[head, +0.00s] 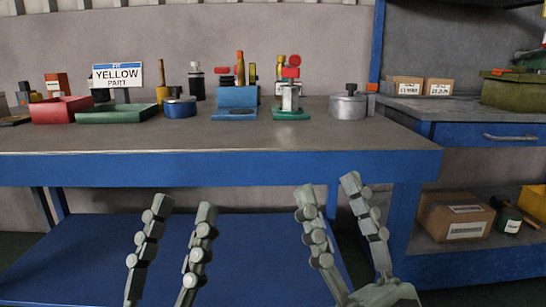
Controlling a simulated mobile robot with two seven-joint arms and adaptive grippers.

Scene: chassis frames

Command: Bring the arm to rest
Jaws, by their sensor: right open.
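My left gripper (183,209) shows at the lower left of centre in the head view. Its two grey fingers point up and stand apart with nothing between them. My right gripper (327,187) is to the right of it, also with its fingers apart and empty. Both grippers appear in front of the workbench (220,140), with their fingertips below its top in the picture. They touch nothing that I can see. Most of both arms is out of view.
The bench's front strip is clear. Shelves with cardboard boxes (455,217) stand at right.

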